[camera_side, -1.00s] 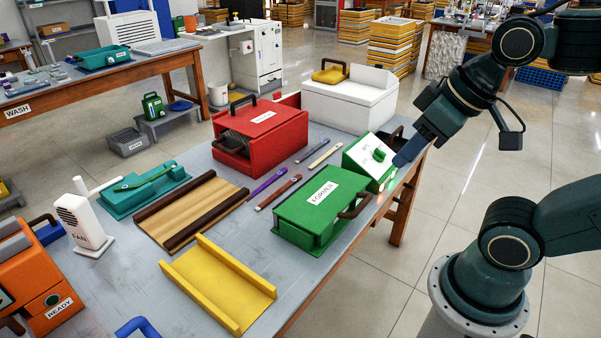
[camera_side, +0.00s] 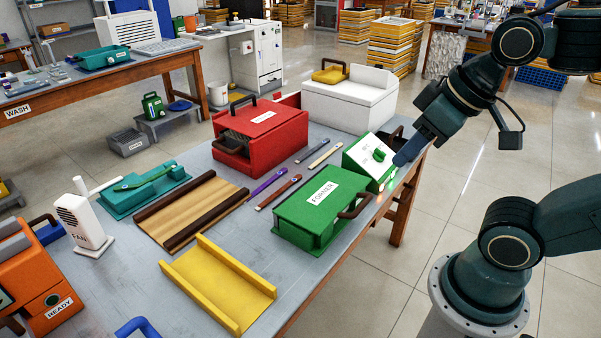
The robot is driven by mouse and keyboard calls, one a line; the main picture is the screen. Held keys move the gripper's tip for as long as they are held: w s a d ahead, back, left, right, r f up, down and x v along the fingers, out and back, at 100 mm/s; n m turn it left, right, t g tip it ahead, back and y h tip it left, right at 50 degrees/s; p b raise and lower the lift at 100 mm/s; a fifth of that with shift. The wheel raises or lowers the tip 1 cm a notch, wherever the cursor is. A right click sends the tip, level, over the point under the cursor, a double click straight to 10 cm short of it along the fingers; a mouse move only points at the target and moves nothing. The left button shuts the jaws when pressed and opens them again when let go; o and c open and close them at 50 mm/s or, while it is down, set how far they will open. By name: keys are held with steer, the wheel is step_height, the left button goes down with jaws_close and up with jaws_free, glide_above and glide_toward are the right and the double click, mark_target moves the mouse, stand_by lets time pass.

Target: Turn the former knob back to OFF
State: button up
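The green former (camera_side: 309,211), labelled FORMER, sits on the grey workbench with a brown handle at its right. The small lettering on the panel is too small to read, so the knob's setting is unclear. My gripper (camera_side: 398,160) reaches in from the upper right, with its tip close beside the knob at the panel's right edge. I cannot tell whether it touches the knob. Its fingers are too small to tell open from shut.
A red box (camera_side: 262,138) and a white bin (camera_side: 349,98) stand behind the former. Several slim strips (camera_side: 273,186) lie left of the control box. A yellow channel (camera_side: 217,285) and a brown-edged board (camera_side: 190,212) lie at the left.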

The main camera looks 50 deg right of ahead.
steer(key=w+d+r, duration=0.1)
steer(key=w+d, duration=0.5)
steer(key=w, duration=0.3)
steer(key=g, duration=0.1)
glide_above(381, 150)
steer(key=s, duration=0.6)
step_height(381, 150, down, 15)
steer(key=shift+r, duration=0.15)
steer(key=shift+w+a, duration=0.1)
steer(key=x, duration=1.3)
steer(key=shift+f, duration=0.35)
steer(key=shift+c, duration=0.4)
